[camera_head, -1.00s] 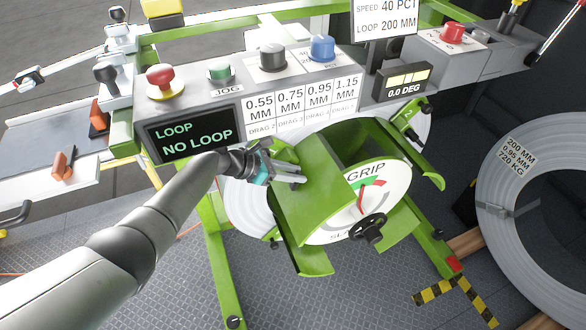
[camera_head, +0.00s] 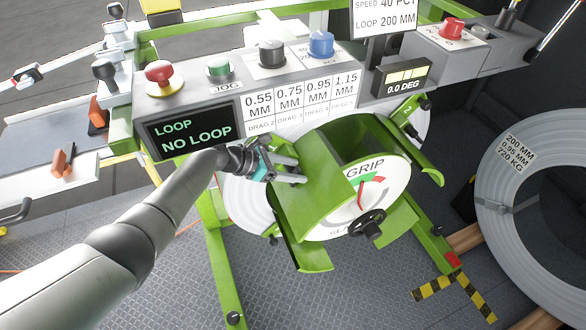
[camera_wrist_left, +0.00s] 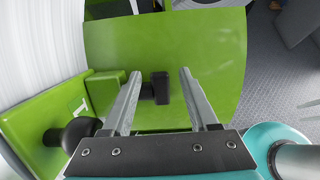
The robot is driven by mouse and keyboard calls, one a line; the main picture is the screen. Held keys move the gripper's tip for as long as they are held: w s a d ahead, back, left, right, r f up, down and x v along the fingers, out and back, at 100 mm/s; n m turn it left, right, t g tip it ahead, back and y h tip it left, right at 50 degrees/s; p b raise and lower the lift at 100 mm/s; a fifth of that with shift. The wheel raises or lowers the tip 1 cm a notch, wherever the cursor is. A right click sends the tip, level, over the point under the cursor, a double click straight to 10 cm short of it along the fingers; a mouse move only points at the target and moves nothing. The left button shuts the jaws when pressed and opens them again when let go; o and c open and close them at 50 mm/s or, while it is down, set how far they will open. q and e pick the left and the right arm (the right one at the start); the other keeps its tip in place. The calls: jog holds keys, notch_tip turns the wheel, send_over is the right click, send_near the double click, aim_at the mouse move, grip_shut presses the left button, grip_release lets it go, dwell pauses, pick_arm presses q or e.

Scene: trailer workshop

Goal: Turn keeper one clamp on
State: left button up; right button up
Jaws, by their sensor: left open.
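My left gripper (camera_head: 298,172) is at the left side of the green reel frame (camera_head: 325,195). In the left wrist view its two fingers (camera_wrist_left: 160,92) are open, and a small black clamp handle (camera_wrist_left: 160,88) shows between their tips against a green plate. I cannot tell whether the fingers touch it. A green bracket (camera_wrist_left: 45,110) with a white mark, perhaps a 1, sits left of the fingers, with a black knob (camera_wrist_left: 78,133) on it. In the head view my gripper hides this clamp. Another green keeper (camera_head: 410,118), marked 2, is at the upper right. My right gripper is not in view.
The control console (camera_head: 220,85) with coloured knobs stands just behind the reel; its screen (camera_head: 190,133) reads NO LOOP. A GRIP dial (camera_head: 372,190) with a black knob (camera_head: 367,224) faces front. A large wire coil (camera_head: 535,215) stands at right. Floor below is open.

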pick_arm(q)
jog(key=s+a+p, duration=0.1)
jog(key=s+a, duration=0.1)
jog(key=a, duration=0.4)
jog(key=s+a+r+p, duration=0.1)
jog(key=s+a, duration=0.2)
jog(key=a, duration=0.4)
jog(key=shift+s+r+p, duration=0.3)
jog(key=shift+a, duration=0.1)
